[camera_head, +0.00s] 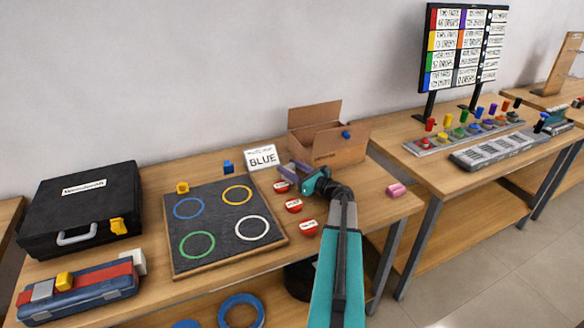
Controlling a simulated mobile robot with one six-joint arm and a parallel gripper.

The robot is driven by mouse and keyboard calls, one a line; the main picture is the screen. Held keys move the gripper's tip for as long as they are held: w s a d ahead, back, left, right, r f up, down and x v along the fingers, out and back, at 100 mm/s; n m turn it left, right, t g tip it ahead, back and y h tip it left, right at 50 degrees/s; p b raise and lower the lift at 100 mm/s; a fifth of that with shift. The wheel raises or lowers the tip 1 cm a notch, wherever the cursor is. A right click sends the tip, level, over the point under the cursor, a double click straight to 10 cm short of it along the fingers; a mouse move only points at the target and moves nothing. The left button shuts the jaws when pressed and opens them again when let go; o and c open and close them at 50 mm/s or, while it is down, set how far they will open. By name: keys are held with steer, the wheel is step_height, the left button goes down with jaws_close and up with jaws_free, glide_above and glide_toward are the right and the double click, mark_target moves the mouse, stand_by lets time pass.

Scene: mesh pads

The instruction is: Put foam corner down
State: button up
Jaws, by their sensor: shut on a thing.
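My gripper (292,175) is at the end of the teal and black arm, over the right part of the left table. It is shut on a small grey-purple piece, which I take to be the foam corner (284,167). The piece is small and partly covered by the jaws, so its shape is not clear. The gripper is just right of the dark mesh pad (225,256), in front of the cardboard box and close to the BLUE card. I cannot tell how high above the table the piece is.
The pad bears blue, yellow, green and white rings. Three red-and-white discs (293,205) lie beside it. A BLUE card (262,157) and an open cardboard box (340,148) stand behind.

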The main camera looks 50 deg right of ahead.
steer(key=shift+f+b, duration=0.15)
steer(key=shift+b, duration=0.15)
steer(key=o, duration=0.7)
steer(key=shift+o, duration=0.2)
steer(key=shift+r+p, duration=0.25)
steer(key=shift+p, duration=0.15)
steer(key=s+b, duration=0.2)
steer(key=s, duration=1)
steer(key=shift+b, duration=0.4)
